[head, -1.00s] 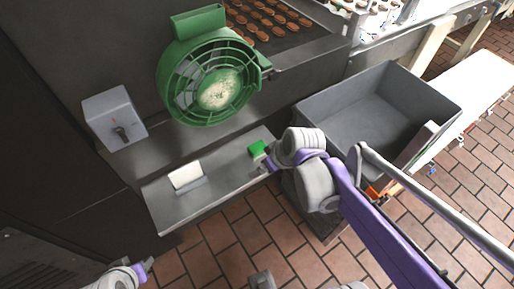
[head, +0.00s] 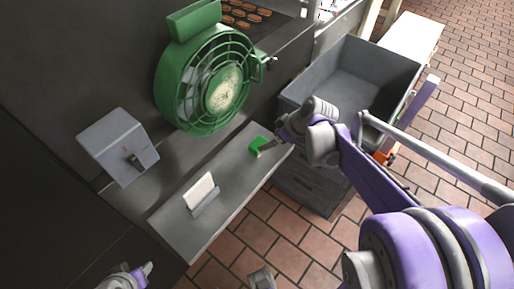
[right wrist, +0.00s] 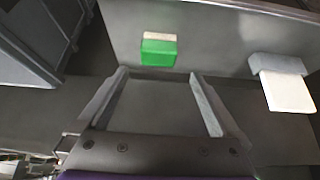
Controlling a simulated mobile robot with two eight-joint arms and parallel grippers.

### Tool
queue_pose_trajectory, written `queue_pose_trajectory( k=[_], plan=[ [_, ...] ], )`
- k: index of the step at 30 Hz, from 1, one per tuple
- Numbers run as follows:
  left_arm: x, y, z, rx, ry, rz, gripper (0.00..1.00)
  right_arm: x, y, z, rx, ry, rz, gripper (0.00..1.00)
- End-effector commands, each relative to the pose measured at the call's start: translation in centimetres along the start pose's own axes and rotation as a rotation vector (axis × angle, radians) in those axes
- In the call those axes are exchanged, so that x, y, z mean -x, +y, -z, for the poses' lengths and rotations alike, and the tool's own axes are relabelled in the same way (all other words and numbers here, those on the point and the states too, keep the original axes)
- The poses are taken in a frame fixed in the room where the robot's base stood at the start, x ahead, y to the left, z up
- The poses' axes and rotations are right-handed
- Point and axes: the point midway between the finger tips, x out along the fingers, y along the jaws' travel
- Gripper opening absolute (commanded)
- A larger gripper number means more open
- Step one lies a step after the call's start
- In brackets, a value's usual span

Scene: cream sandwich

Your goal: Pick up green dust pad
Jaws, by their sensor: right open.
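The green dust pad (head: 258,145) lies on the narrow grey metal shelf (head: 222,228) below the green fan. In the right wrist view the pad (right wrist: 158,53) is a green block with a pale strip along its far edge. My right gripper (head: 266,150) reaches the pad from the right in the head view. In the right wrist view its two fingers (right wrist: 160,92) are spread apart, with the pad just beyond the gap between them. Nothing is between the fingers. My left gripper (head: 146,270) is small at the bottom left of the head view, and its jaws cannot be made out.
A white card in a grey holder (head: 201,193) stands on the same shelf, also in the right wrist view (right wrist: 286,88). The green fan (head: 205,80) and a grey switch box (head: 118,147) are behind the shelf. A grey bin (head: 350,85) stands to the right.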

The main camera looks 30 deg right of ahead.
Motion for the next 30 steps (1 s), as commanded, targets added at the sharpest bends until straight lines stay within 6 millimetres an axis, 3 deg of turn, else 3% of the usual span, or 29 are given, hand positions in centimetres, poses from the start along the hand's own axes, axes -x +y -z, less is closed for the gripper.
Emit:
queue_pose_trajectory(
  k=[9,16,24,30],
  plan=[
    [-0.8,0.0,-0.5,0.0,-0.003,0.0,0.5,-4.5,0.1,0.0,0.003,0.001,0.002,1.0],
    [-1.0,0.0,-0.6,0.0,-0.004,0.0,0.5,-6.3,0.1,0.0,0.002,0.001,0.001,1.0],
    [-1.6,0.0,-0.9,0.0,-0.006,0.0,0.5,-10.2,0.1,0.1,0.002,0.001,0.001,1.0],
    [-1.6,0.0,-0.9,0.0,-0.006,0.0,0.5,-10.8,0.1,0.1,0.001,0.001,0.0,1.0]
  ],
)
